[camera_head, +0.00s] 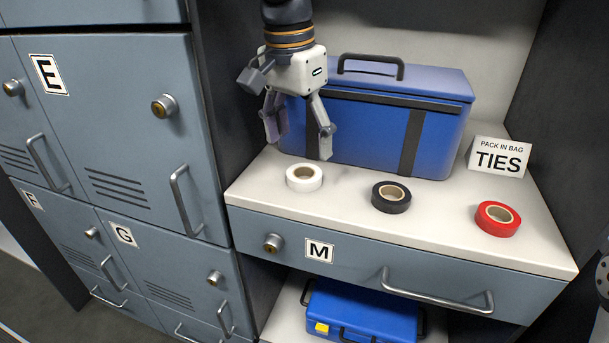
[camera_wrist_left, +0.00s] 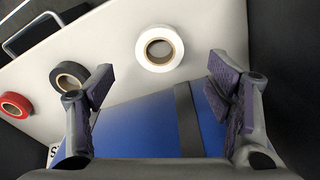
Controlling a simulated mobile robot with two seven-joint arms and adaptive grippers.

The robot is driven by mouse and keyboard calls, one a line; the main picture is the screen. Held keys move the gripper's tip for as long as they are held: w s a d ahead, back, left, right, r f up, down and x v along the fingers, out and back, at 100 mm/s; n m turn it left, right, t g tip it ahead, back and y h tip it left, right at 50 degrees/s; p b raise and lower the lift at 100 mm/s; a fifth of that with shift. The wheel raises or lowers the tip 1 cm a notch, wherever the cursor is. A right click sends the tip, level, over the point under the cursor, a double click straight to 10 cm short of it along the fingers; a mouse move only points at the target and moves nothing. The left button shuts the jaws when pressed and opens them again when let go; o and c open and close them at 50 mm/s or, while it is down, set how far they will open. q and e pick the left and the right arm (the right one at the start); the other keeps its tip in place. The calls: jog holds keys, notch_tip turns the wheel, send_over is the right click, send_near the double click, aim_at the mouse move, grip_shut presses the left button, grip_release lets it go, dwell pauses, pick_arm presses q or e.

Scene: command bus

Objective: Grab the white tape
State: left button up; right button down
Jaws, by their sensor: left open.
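The white tape (camera_head: 304,185) lies flat on the pale shelf top near its left end, in front of the blue box. It also shows in the left wrist view (camera_wrist_left: 160,67), at upper middle, beyond the fingertips. My left gripper (camera_head: 299,142) hangs pointing down, above and slightly behind the white tape, in front of the box. Its two fingers are spread and empty, apart from the tape. In the wrist view the open fingers (camera_wrist_left: 160,84) frame the blue box below the tape. My right gripper does not show.
A black tape (camera_head: 391,205) and a red tape (camera_head: 497,231) lie to the right. The large blue box (camera_head: 390,110) stands behind, beside a TIES sign (camera_head: 498,158). Drawer M (camera_head: 360,262) is below. Lockers (camera_head: 120,120) border the left. Clear surface separates the tapes.

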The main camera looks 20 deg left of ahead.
aim_at(303, 166)
pick_arm(q)
jog(key=f, duration=0.6)
jog(key=shift+w+d+f, duration=0.1)
jog(key=shift+w+d, duration=0.1)
jog(key=shift+w, duration=0.15)
jog(key=c, duration=1.1)
